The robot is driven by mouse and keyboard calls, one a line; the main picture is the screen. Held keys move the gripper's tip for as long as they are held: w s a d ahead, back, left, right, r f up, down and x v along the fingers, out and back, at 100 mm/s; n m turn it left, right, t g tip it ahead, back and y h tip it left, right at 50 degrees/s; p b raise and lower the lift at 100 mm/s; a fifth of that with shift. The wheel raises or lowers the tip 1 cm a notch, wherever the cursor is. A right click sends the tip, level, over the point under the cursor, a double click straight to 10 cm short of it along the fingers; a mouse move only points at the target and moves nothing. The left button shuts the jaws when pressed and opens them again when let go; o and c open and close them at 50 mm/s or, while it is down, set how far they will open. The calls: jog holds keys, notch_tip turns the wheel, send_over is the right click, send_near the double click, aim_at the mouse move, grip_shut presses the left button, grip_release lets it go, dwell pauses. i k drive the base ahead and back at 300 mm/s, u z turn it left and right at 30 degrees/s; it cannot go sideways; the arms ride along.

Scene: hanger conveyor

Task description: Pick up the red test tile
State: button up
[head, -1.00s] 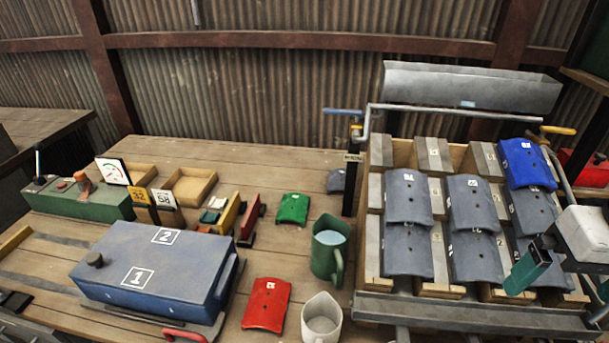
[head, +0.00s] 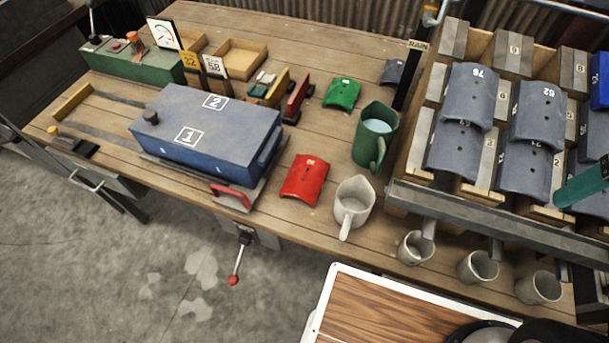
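The red test tile (head: 304,181) is a curved red plate with a small white label at its top edge. It lies on the wooden bench between the blue box and the pale jug. In the head view a teal finger of my gripper (head: 582,185) shows at the far right edge, in front of the grey tile rack and well to the right of the red tile. The rest of my gripper is out of the picture, so its opening cannot be seen. Nothing touches the red tile.
A blue box (head: 190,140) stands left of the red tile, with a red handle (head: 230,195) near it. A pale jug (head: 353,203) is close on the right, a green jug (head: 374,135) behind it. A green tile (head: 342,93) lies further back.

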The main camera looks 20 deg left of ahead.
aim_at(310, 189)
jog(key=k, duration=2)
jog(key=u, duration=1.25)
jog(key=i, duration=2.05)
jog(key=z, duration=1.7)
